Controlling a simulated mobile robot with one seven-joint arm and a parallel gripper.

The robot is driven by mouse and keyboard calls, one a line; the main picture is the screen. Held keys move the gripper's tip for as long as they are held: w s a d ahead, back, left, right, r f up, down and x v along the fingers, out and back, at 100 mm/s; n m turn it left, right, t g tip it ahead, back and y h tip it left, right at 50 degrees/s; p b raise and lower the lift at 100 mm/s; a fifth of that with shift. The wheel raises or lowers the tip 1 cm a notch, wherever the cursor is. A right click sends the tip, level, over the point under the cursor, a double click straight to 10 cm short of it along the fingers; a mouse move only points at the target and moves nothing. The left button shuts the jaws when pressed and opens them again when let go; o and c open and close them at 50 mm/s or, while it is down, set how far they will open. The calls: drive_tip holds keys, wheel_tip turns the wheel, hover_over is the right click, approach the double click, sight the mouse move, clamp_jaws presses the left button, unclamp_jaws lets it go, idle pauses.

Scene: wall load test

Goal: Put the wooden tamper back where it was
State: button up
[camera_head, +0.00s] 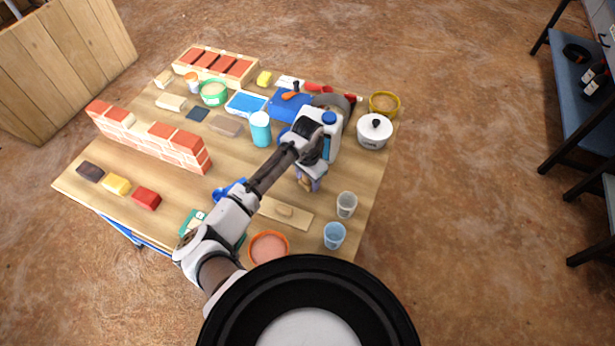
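My gripper (308,184) hangs over the middle right of the wooden table (240,165), below the white wrist. A small brown, wood-coloured piece (302,179) shows at its fingers. It may be the wooden tamper, but the view is too small to be certain or to show whether the fingers grip it. A flat light-wood board with a small raised knob (285,211) lies on the table just below and left of the gripper. My arm hides part of the table's middle.
A low brick wall (152,137) stands at the left. A clear cup (346,204), a blue cup (334,235) and an orange-rimmed bowl (268,248) are near the front right. A turquoise canister (260,129) and white pot (374,131) stand farther back.

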drive_tip(key=shift+o, duration=1)
wheel_tip(320, 180, up, 12)
drive_tip(key=shift+r+b, duration=0.2)
drive_tip(key=shift+b, duration=0.9)
